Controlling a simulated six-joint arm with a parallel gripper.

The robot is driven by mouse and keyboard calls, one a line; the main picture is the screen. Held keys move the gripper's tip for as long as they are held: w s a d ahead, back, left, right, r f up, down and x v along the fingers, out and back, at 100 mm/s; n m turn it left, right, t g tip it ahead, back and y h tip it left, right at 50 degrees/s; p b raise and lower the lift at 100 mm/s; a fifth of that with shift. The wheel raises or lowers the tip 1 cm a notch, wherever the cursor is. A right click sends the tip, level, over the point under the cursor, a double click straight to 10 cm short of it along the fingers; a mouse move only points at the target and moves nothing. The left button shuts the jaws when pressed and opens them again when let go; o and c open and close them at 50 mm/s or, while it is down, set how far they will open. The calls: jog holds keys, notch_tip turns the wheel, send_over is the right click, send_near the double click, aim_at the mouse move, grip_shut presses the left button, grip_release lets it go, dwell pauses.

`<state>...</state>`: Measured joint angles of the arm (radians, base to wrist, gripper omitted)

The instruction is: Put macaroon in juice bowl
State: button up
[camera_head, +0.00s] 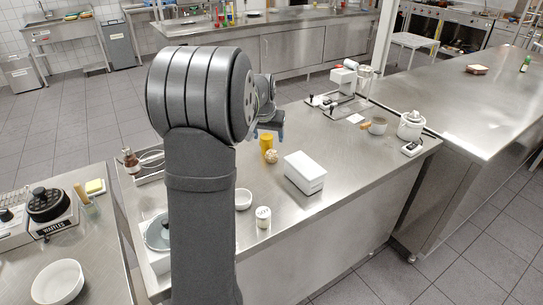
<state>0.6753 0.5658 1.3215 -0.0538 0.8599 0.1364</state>
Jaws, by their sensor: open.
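A small round tan thing (271,157), which looks like the macaroon, sits on the steel counter just in front of a yellow cylinder (266,142). A small white bowl (244,200) stands nearer on the same counter, partly hidden by my arm; its contents are too small to tell. It may be the juice bowl, but I cannot be sure. My gripper (270,133) is open and shows beyond my arm, above and just behind the yellow cylinder in the picture. I see nothing held between its fingers.
A white lidded box (305,172) stands right of the tan thing. A small white jar (263,217) stands near the front edge. A grey cup (377,125) and a white pot (411,125) stand at the right. Another white bowl (58,283) is on the left table.

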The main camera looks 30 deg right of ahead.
jog(key=s+a+r+t+h, duration=0.1)
jog(key=s+a+r, duration=0.2)
send_near(271, 154)
jog(key=x, duration=0.5)
jog(key=shift+s, duration=0.15)
jog(key=shift+x, duration=2.9)
jog(key=shift+r, duration=0.1)
jog(key=c, duration=1.1)
jog(key=shift+c, duration=0.2)
